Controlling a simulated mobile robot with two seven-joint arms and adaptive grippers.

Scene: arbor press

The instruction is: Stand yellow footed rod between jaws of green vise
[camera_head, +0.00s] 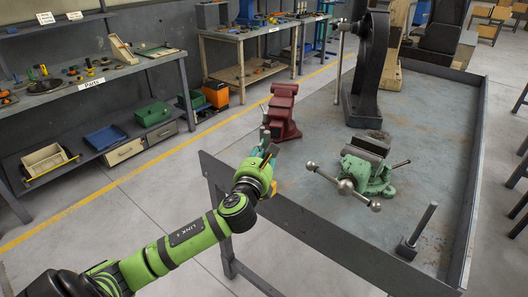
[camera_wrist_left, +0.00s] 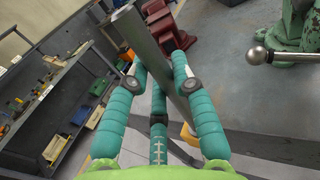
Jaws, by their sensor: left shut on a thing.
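My left gripper (camera_head: 269,150) is over the table's left edge, shut on a grey rod (camera_wrist_left: 150,45). The rod runs slantwise between the teal fingers in the left wrist view (camera_wrist_left: 158,82). A yellow piece (camera_wrist_left: 188,131) shows near its lower end, and also beside my gripper in the head view (camera_head: 273,188); this appears to be the yellow footed rod. Its foot is mostly hidden. The green vise (camera_head: 367,168) stands on the table to the right of my gripper, apart from it. Its jaws (camera_head: 371,143) face up and look empty. My right gripper is not in view.
A red vise (camera_head: 283,110) stands just beyond my gripper. A black press (camera_head: 368,75) stands behind the green vise. A grey footed rod (camera_head: 418,232) stands at the table's near right. The green vise's ball-ended handle (camera_head: 345,187) sticks out toward my arm.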

